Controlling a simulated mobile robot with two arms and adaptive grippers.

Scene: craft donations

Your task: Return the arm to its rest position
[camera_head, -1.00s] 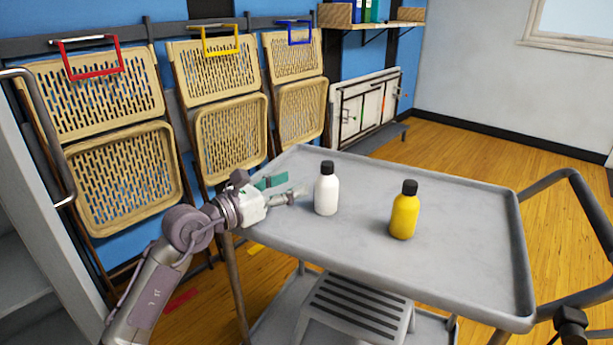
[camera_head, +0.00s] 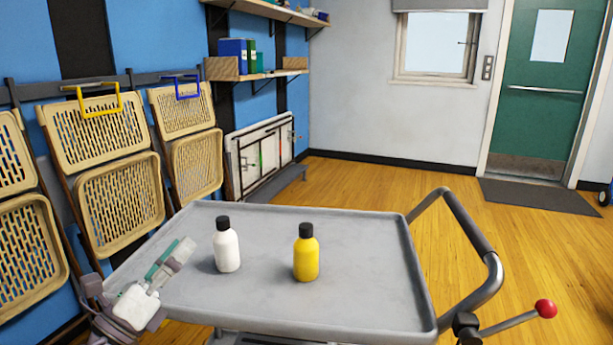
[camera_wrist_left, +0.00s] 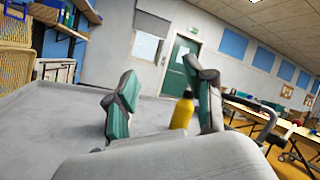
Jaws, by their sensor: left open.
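My left gripper (camera_head: 170,262) is at the left edge of the grey cart top in the head view, open and empty. Its two fingers also show spread apart in the left wrist view (camera_wrist_left: 165,105). A white bottle with a black cap (camera_head: 227,248) stands upright on the cart, a short way right of the gripper and apart from it. A yellow bottle with a black cap (camera_head: 306,256) stands upright further right. The yellow bottle also shows in the left wrist view (camera_wrist_left: 182,112), partly hidden behind a finger. My right gripper is not in view.
The grey cart top (camera_head: 370,290) has a raised rim and a handle (camera_head: 468,228) at its right. Folded chairs (camera_head: 120,200) hang on the blue wall at left. A folded table (camera_head: 262,155) leans behind.

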